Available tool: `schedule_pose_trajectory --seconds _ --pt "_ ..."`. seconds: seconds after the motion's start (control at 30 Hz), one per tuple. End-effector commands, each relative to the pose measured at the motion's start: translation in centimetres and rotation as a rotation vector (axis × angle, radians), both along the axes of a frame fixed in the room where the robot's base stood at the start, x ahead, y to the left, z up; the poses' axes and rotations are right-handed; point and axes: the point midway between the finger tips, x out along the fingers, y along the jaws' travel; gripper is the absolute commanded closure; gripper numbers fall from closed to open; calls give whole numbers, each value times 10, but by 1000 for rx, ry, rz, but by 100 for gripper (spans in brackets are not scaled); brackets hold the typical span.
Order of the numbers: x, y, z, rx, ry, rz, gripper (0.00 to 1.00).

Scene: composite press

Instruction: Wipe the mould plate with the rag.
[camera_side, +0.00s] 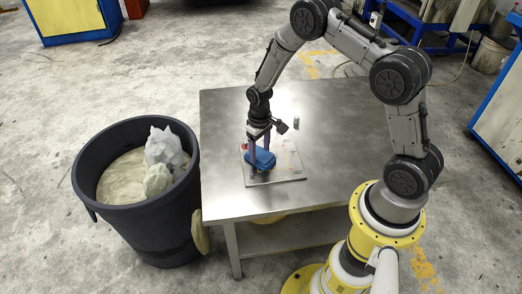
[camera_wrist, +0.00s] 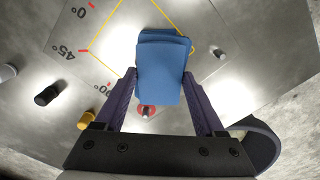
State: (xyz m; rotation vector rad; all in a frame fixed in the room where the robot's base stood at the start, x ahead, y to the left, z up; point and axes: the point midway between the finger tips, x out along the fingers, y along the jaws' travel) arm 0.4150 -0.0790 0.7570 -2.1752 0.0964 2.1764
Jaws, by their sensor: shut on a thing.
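A folded blue rag (camera_side: 262,158) is at the left part of the mould plate (camera_side: 287,172), a thin grey square plate on the metal table. My gripper (camera_side: 259,153) points down over the plate and is shut on the rag. In the wrist view the rag (camera_wrist: 161,68) sits between the two purple fingers of my gripper (camera_wrist: 162,90). The rag covers part of a yellow outline on the plate (camera_wrist: 205,30), which also bears red ticks and angle marks. Whether the rag presses on the plate is hard to tell.
The metal table (camera_side: 225,110) has free room around the plate. A small grey cylinder (camera_side: 296,123) stands behind the plate. In the wrist view, a black cylinder (camera_wrist: 47,95) and a yellow one (camera_wrist: 86,120) are at the left. A dark bin (camera_side: 150,215) stands left of the table.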

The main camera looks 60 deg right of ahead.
Motion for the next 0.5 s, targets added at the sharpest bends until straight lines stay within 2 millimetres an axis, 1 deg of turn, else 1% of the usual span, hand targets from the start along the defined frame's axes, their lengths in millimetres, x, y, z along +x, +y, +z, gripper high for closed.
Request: schedule_pose_trajectory --seconds 0.5 --pt "1 0 46 0 -3 0 91"
